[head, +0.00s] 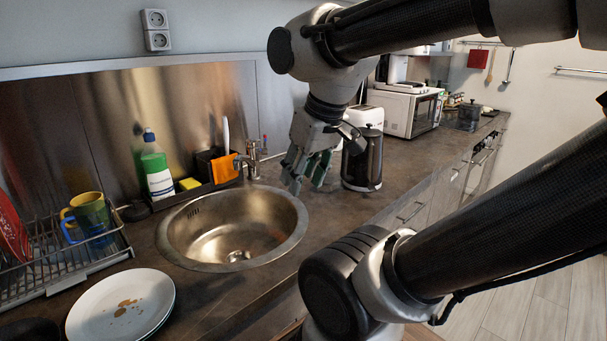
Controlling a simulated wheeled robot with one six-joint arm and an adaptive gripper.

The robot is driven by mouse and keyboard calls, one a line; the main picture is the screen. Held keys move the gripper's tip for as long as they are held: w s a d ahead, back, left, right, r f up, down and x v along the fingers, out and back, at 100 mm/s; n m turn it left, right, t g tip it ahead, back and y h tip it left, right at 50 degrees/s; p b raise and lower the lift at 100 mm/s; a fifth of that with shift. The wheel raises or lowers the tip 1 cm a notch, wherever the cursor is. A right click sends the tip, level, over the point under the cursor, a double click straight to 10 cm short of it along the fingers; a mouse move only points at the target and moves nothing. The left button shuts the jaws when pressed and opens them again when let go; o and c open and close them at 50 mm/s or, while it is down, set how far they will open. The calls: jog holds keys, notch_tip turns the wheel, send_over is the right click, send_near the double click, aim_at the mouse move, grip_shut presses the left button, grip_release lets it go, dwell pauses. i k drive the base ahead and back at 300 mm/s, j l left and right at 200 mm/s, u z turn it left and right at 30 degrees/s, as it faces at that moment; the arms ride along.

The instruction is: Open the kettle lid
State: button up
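A black cylindrical kettle (365,162) stands upright on the counter, right of the sink. Its top (371,131) looks covered, but the lid's details are too small to make out. My gripper (307,184) points down, to the left of the kettle and near the sink's right rim. Its fingers look apart with nothing between them. It appears clear of the kettle, though part of my gripper overlaps the kettle's upper left side in the picture, so the handle is hard to make out.
A toaster (364,116) and a white microwave (405,112) stand behind the kettle. Plates (95,312) and a dish rack (75,272) are at left. Counter (385,190) right of the kettle is clear.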

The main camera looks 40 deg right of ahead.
aim_at(368, 132)
jog(key=z, duration=1.4)
jog(key=i+l+u, duration=0.1)
jog(key=l, duration=0.2)
jog(key=i+l+u, duration=0.15)
jog(key=l, duration=0.15)
jog(key=i+l+u, duration=0.1)
jog(key=l, duration=0.2)
